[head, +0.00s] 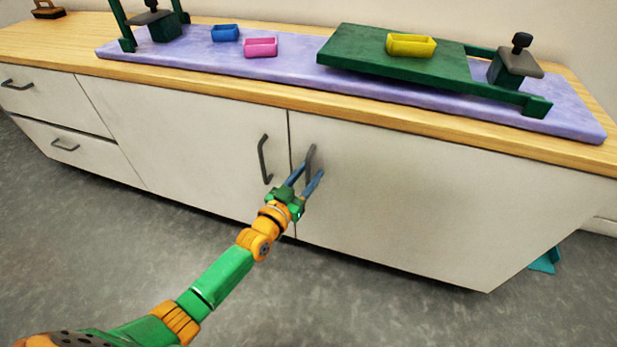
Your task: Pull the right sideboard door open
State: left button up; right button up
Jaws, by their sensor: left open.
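The sideboard's right door (410,200) is a flat white panel and looks shut, flush with the left door (190,140). Its dark vertical handle (311,157) is near the door's left edge. My left gripper (308,176) is open, with its two blue fingers pointing at this handle. The fingertips are at the handle's lower part and partly cover it. I cannot tell whether they touch it or have it between them. My right gripper is not in view.
The left door's handle (264,159) is close beside my gripper. Drawers (55,105) are at the far left. On the wooden top (200,88) a purple mat (290,72) carries a green board (360,55) and small coloured trays. A teal object (545,261) lies on the floor at right.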

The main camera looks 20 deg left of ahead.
pick_arm(q)
grip_shut()
dwell(1.4)
